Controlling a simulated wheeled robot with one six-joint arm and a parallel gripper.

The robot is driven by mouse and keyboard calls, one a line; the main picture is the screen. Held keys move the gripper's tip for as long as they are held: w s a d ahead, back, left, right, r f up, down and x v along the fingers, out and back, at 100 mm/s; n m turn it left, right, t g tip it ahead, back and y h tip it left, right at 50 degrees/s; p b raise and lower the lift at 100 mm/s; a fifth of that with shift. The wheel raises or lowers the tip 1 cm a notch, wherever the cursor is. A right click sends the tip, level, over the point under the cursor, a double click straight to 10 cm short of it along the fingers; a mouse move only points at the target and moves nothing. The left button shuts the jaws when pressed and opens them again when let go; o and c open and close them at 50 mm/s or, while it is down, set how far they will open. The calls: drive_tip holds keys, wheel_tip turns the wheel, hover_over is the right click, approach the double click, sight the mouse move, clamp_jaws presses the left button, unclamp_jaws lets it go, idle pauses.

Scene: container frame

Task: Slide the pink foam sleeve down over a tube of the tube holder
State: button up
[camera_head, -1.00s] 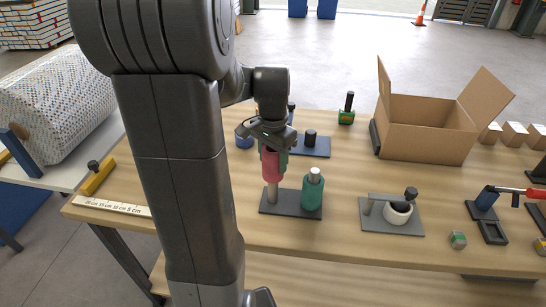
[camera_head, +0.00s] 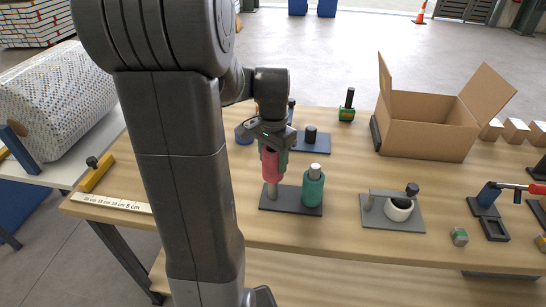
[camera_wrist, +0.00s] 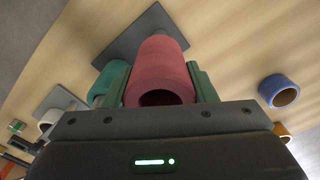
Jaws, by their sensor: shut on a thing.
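The pink foam sleeve (camera_head: 271,165) is upright in my gripper (camera_head: 273,154), between its two green fingers. The wrist view shows the sleeve (camera_wrist: 160,65) with its dark hollow end towards the camera. The tube holder (camera_head: 290,209) is a dark flat plate with two upright tubes. The left tube (camera_head: 272,193) is pale and bare in its lower part. It comes out directly below the sleeve's lower end, and its top is hidden, seemingly inside the sleeve. A bare gap shows between sleeve and plate. The right tube (camera_head: 315,167) wears a green sleeve (camera_head: 313,189).
A fixture with a white ring (camera_head: 398,209) stands to the right. An open cardboard box (camera_head: 425,135) is at the back right. A blue plate with a dark post (camera_head: 311,145) lies behind the holder. A ruler (camera_head: 110,204) lies at the left front edge.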

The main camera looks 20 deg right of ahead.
sight(273, 177)
drive_tip(key=shift+f+b, duration=2.35)
drive_tip(key=shift+f, duration=1.1)
idle(1.1)
drive_tip(key=o, duration=1.5)
drive_tip(key=shift+o, duration=0.2)
drive_tip(key=shift+r+p, duration=3.05)
drive_tip(key=shift+r, duration=0.5)
drive_tip(key=shift+f, duration=0.2)
wheel_tip(273, 177, down, 7)
drive_tip(key=b, duration=0.6)
drive_tip(key=shift+r, duration=0.15)
